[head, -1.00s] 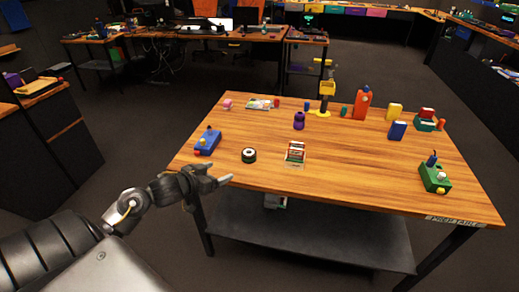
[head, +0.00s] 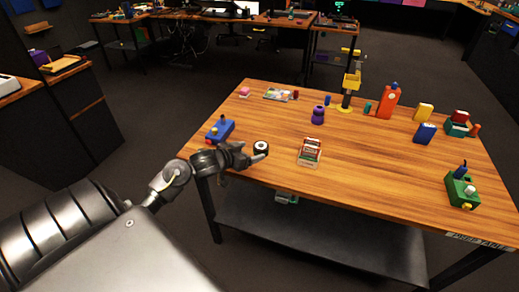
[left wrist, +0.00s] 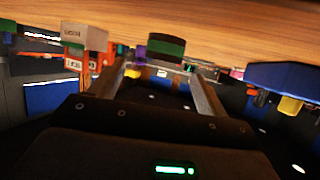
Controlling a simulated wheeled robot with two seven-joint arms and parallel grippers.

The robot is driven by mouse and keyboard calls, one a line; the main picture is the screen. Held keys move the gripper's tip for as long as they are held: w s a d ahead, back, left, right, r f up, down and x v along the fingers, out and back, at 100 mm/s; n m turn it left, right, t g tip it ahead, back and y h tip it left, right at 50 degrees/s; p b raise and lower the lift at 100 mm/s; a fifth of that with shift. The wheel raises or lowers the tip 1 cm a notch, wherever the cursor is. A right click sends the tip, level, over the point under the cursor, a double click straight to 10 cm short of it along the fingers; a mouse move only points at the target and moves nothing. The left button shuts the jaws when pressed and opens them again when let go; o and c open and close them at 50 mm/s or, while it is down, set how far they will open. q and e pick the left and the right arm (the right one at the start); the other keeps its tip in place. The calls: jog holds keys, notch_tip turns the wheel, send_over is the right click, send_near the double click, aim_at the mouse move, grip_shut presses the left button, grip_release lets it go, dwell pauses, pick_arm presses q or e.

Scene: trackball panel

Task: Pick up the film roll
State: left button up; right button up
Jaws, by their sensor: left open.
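The film roll (head: 261,146), a short dark cylinder with a white face and dark centre, stands on the wooden table near its front left edge. My left gripper (head: 262,154) is open, with its fingers at the roll's near side, partly covering its lower part. In the left wrist view, which looks upside down, the film roll (left wrist: 166,46) shows a green band and appears ahead between the two spread fingers of the left gripper (left wrist: 160,68). I cannot tell whether the fingers touch it. My right gripper is not in view.
A blue control box (head: 220,130) stands close left of the roll and a card holder (head: 310,152) to its right. A purple object (head: 318,115) stands farther back. The table (head: 380,175) is bare at front right; a green control box (head: 461,190) sits at its right end.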

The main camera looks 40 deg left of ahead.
aim_at(263, 145)
pick_arm(q)
jog(key=shift+a+x, duration=0.15)
jog(key=shift+x, duration=1.1)
jog(key=shift+a+x, duration=0.2)
jog(key=shift+x, duration=1.1)
jog(key=shift+r, duration=0.1)
jog(key=c, duration=1.1)
